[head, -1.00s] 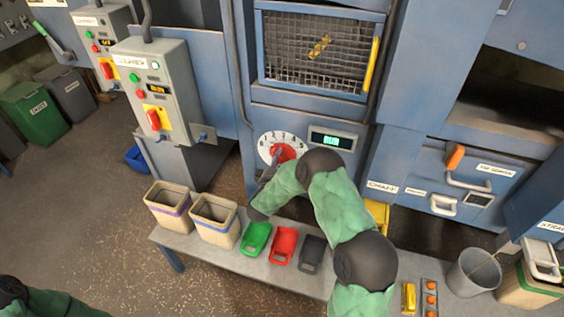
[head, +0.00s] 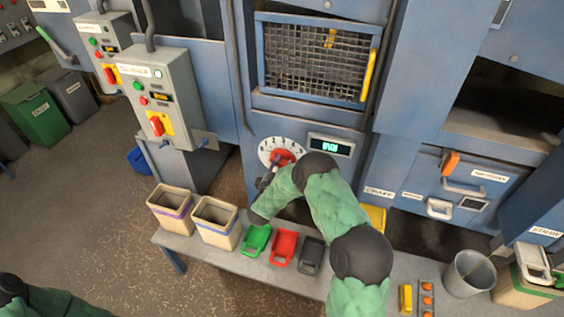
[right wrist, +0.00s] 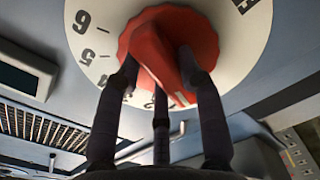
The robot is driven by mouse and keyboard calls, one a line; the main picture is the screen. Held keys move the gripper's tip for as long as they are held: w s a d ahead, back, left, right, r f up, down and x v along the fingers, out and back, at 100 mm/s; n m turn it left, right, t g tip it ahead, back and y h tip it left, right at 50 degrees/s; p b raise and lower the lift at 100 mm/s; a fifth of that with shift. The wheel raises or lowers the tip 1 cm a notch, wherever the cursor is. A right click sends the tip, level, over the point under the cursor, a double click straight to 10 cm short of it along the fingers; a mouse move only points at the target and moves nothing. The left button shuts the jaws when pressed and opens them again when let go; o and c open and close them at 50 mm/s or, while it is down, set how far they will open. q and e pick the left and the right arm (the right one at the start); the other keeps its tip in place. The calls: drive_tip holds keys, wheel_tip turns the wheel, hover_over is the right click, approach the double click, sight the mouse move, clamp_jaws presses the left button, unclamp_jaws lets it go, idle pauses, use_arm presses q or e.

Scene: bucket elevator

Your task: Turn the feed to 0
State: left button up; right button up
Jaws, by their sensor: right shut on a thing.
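The feed dial is a white numbered disc (head: 266,152) with a red knob (head: 284,158) on the blue machine front. In the right wrist view the red knob (right wrist: 160,45) fills the upper middle, with numbers such as 6 and 5 on the white disc (right wrist: 108,22). My right gripper (head: 269,178) is shut on the knob, its dark fingers on either side of the raised grip. A pale mark on the knob points toward the low-number side; the exact number is partly hidden by the fingers. My left gripper is out of view.
A lit display (head: 331,146) sits right of the dial; its text is unclear. Below stands a bench (head: 190,248) with two beige bins (head: 215,222), green (head: 256,240), red (head: 284,246) and dark (head: 311,254) scoops, and a grey bucket (head: 470,273). A mesh window (head: 315,60) is above.

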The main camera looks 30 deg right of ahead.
drive_tip(key=shift+n, duration=0.4)
drive_tip(key=o, duration=1.2)
drive_tip(key=shift+c, duration=0.2)
drive_tip(key=shift+a, duration=0.1)
drive_tip(key=v, duration=1.2)
drive_tip(key=shift+f, duration=0.1)
